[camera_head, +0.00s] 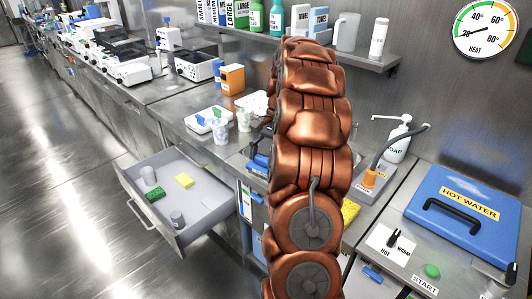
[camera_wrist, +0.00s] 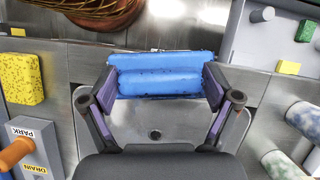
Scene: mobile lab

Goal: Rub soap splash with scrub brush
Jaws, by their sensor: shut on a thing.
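In the wrist view, my gripper (camera_wrist: 160,88) is shut on a blue, two-ridged block (camera_wrist: 160,62) with dark specks. It may be the scrub brush, but its bristles cannot be made out. The block lies across between the two fingers, above a grey metal sink (camera_wrist: 135,122) with a round drain. I cannot tell whether it touches the metal. In the head view my own copper arm hides the gripper and most of the sink. I cannot make out a soap splash in either view.
A yellow sponge (camera_wrist: 21,78) lies left of the sink, near the PARK/DRAIN fixture (camera_wrist: 28,145). Speckled cups (camera_wrist: 290,120) stand at right. An open drawer (camera_head: 185,190) holds sponges and small cylinders. A soap bottle (camera_head: 397,145) and a blue hot-water lid (camera_head: 465,205) are at right.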

